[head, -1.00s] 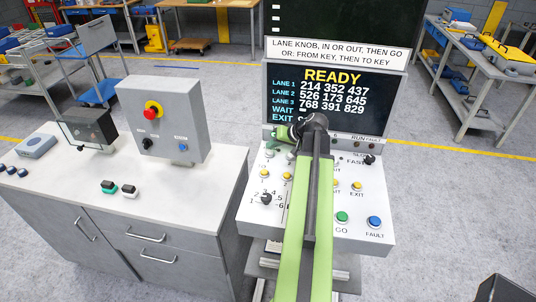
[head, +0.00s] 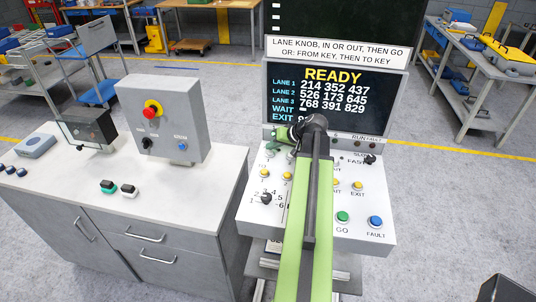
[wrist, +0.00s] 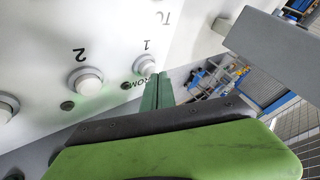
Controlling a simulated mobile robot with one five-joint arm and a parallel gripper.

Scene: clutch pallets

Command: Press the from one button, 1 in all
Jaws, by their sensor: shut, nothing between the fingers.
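The control panel (head: 380,232) stands below a screen reading READY. In the wrist view, the from one button (wrist: 149,63) is a round white button under the label 1, near the lettering FROM, which is partly hidden by my fingers. A second white button (wrist: 86,82) sits under the label 2. My gripper (wrist: 152,80) is shut and empty, with its green fingertips just below the from one button in the picture. I cannot tell whether they touch it. In the head view, my gripper (head: 274,144) is over the panel's upper left, and my arm hides part of the panel.
A green GO button (head: 342,217) and a blue FAULT button (head: 375,221) are at the panel's lower right. A black knob (head: 266,198) is at the left. A grey box with a red stop button (head: 150,112) stands on the cabinet to the left.

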